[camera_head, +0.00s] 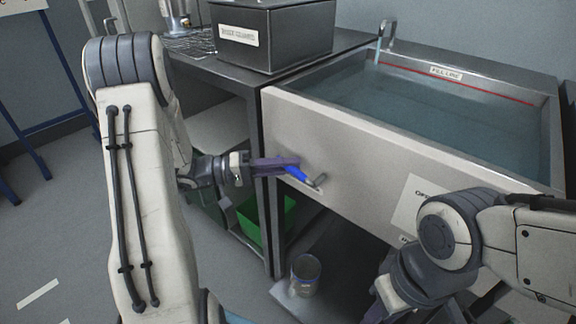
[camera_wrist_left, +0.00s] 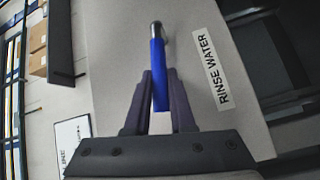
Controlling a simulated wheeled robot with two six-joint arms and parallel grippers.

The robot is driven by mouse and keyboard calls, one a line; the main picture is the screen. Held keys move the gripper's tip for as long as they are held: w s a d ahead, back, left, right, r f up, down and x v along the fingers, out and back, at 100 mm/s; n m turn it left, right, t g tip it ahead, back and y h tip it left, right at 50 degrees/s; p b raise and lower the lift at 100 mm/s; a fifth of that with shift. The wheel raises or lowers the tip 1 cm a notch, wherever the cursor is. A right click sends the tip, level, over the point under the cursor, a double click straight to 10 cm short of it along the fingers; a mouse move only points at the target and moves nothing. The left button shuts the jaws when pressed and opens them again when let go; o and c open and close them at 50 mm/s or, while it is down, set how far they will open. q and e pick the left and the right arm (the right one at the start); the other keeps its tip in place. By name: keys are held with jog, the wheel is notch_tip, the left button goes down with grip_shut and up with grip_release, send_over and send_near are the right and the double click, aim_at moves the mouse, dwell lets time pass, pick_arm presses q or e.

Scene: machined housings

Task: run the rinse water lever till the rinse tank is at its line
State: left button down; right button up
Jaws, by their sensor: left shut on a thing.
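The rinse water lever (camera_head: 298,174) has a blue handle on the front wall of the rinse tank (camera_head: 345,140). My left gripper (camera_head: 284,166) is shut on this handle. In the left wrist view the lever (camera_wrist_left: 158,65) stands between both fingers (camera_wrist_left: 160,95), beside the "RINSE WATER" label (camera_wrist_left: 211,66). The tank holds bluish water (camera_head: 430,108). Its surface looks a little below the red fill line (camera_head: 490,93) on the back wall. A pale stream shows under the tap (camera_head: 388,32). My right gripper (camera_head: 385,305) is low at the front, its fingertips not clear.
A green bin (camera_head: 265,222) sits under the bench. A small can (camera_head: 306,274) stands on a low plate below the tank. The floor at left is mostly clear.

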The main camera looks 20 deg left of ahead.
pick_arm(q)
jog(key=shift+f+n+t+h+b, duration=0.3)
jog(key=shift+f+n+b, duration=0.15)
jog(key=shift+f, duration=0.3)
jog(key=shift+a+n+h, duration=0.1)
jog(key=shift+n+h, duration=0.2)
jog(key=shift+n, duration=0.15)
jog(key=c, duration=0.8)
grip_release()
jog(key=shift+o, duration=0.2)
jog(key=p+v, duration=0.1)
jog(key=v, duration=0.9)
jog(key=shift+s+a, duration=0.15)
jog(key=shift+s, duration=0.05)
jog(key=shift+f, duration=0.1)
